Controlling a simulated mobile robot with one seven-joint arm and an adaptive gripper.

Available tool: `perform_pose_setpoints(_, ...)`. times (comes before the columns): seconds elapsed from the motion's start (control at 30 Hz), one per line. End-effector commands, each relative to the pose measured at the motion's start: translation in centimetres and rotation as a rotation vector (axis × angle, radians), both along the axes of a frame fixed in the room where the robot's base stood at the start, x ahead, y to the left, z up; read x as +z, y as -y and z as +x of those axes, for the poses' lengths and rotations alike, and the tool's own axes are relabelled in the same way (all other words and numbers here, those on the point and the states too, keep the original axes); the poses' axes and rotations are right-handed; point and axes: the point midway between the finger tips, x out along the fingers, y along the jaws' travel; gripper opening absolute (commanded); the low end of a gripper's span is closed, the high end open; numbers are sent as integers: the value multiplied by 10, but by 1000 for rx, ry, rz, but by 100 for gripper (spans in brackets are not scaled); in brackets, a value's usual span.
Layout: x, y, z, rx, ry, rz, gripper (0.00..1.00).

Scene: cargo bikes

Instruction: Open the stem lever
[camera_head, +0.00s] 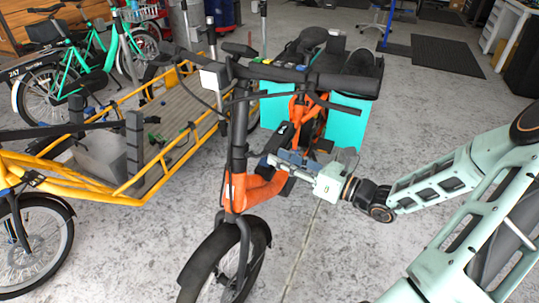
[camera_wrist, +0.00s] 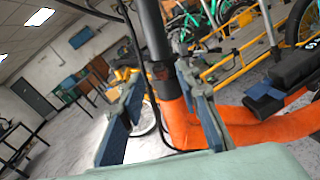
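The orange cargo bike (camera_head: 258,190) stands in the middle of the head view, its black stem (camera_head: 238,130) rising from the orange head tube to the handlebar. The stem (camera_wrist: 155,30) also shows in the wrist view, with the orange frame (camera_wrist: 180,128) below it. A small dark part sits where stem and frame meet; I cannot clearly tell if it is the stem lever. My gripper (camera_head: 278,158) is right of the stem, pointing at it. In the wrist view my gripper (camera_wrist: 158,82) is open, its two fingers apart with the stem appearing between them. It holds nothing visible.
Black cables hang beside the stem, close to the fingers. A yellow cargo bike (camera_head: 125,188) stands left, with green bikes (camera_head: 85,62) behind it. Turquoise panels (camera_head: 345,122) flank the orange bike's rear. The concrete floor at the front right is clear apart from my arm.

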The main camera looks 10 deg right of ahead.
Motion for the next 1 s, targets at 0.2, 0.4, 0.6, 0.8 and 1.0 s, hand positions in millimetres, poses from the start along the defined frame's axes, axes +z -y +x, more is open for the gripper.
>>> perform_pose_setpoints(0.2,-1,-22,23,2,1,1,30)
perform_pose_setpoints(0.4,0,-28,29,1,1,1,30)
perform_pose_setpoints(0.6,1,-28,30,-1,1,1,30)
perform_pose_setpoints(0.8,0,-28,30,0,1,1,11)
perform_pose_setpoints(1.0,0,-28,29,0,1,1,0)
